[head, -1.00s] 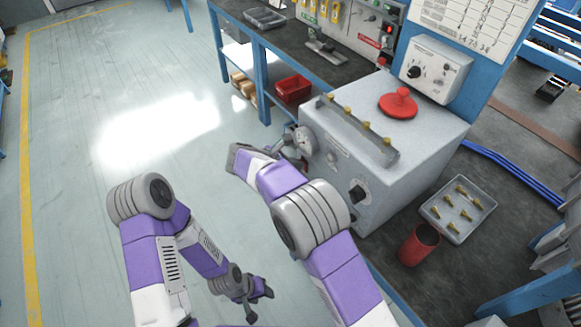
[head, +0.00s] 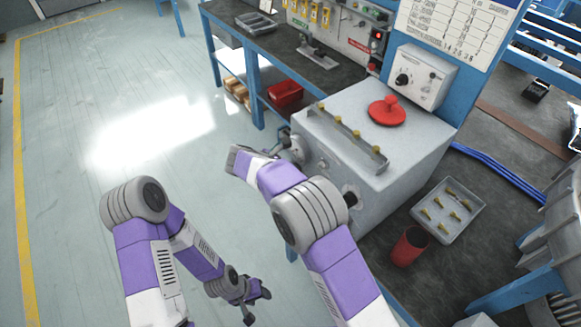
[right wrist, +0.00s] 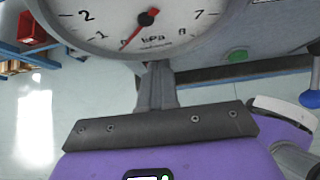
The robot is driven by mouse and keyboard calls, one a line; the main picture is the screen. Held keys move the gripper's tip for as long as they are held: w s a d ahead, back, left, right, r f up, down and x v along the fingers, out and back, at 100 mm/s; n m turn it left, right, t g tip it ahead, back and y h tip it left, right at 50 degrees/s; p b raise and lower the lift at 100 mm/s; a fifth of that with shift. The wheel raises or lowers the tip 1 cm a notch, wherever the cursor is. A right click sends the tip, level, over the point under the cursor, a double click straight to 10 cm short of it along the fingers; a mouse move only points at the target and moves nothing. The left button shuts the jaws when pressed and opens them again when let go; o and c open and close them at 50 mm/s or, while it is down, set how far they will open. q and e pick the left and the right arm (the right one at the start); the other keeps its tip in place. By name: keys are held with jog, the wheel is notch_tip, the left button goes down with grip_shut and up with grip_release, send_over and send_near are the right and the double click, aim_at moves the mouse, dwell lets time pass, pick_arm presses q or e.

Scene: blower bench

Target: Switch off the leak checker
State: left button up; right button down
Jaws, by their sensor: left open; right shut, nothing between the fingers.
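The large grey box (head: 375,165), which I take for the leak checker, stands on the dark bench with a red lid (head: 386,112) on top. A black knob (head: 350,198) on its front is partly covered by my right arm. Its kPa gauge (right wrist: 125,22) fills the top of the right wrist view, with the red needle near 0. A green button (right wrist: 238,56) is right of the gauge there. My right gripper (right wrist: 157,75) is shut and empty, its tips just below the dial; contact cannot be told. My left gripper (head: 257,305) is open and empty, low over the floor.
A small box with a black knob (head: 403,80) is on the blue post. A grey tray of brass fittings (head: 449,211) and a red cup (head: 409,246) stand right of the grey box. A red bin (head: 285,95) is on the lower shelf. Floor at left is clear.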

jog(key=shift+r+p, duration=0.35)
jog(key=shift+r, duration=0.05)
jog(key=p+v, duration=0.4)
jog(key=v, duration=0.9)
jog(key=shift+a+f, duration=0.2)
jog(key=shift+s, duration=0.1)
